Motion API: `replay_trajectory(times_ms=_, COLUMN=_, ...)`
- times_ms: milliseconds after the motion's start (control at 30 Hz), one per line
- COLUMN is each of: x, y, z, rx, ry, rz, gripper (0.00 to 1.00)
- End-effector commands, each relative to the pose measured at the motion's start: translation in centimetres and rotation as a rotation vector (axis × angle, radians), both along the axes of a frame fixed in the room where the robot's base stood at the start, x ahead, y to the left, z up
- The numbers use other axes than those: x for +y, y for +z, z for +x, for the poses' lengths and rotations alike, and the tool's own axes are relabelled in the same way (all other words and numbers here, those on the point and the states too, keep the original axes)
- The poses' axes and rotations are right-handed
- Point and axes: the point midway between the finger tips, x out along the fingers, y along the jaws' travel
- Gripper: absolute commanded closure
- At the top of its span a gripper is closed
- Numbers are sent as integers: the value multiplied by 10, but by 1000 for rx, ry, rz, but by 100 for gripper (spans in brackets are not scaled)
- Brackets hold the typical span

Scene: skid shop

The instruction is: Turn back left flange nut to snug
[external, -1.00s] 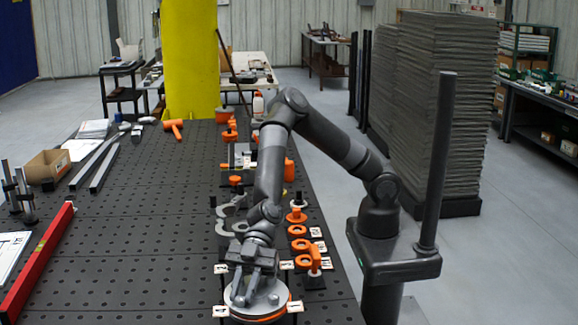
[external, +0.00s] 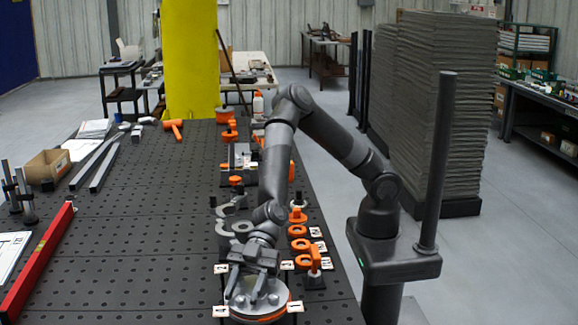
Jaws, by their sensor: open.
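A round grey flange (external: 262,314) with an orange band around its side sits at the near end of the dark perforated table. Several grey nuts stand on its top, one of them a nut (external: 273,299) at the right. My gripper (external: 243,299) points down over the flange's left and middle part, close above its top. It is open. The arm and gripper hide part of the flange's back, and I cannot tell which nut is the back left one or whether a finger touches it.
White numbered tags stand around the flange, one a tag (external: 221,311) at its left. Orange rings (external: 301,245) and an orange fitting (external: 314,262) lie to the right. A red level (external: 38,262) lies at the left. The table between is clear.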

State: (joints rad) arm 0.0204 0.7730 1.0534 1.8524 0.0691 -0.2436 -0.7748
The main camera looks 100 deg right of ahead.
Motion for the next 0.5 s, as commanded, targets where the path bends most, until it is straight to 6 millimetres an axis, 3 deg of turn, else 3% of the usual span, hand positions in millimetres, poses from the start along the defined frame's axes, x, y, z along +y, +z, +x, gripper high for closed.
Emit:
replay_trajectory(times_ms=233, x=-11, y=5, z=-3, rx=-2, ry=-1, rz=-1, gripper=58)
replay_trajectory(times_ms=500, x=-46, y=20, z=-17, rx=-2, ry=-2, rz=-2, gripper=58)
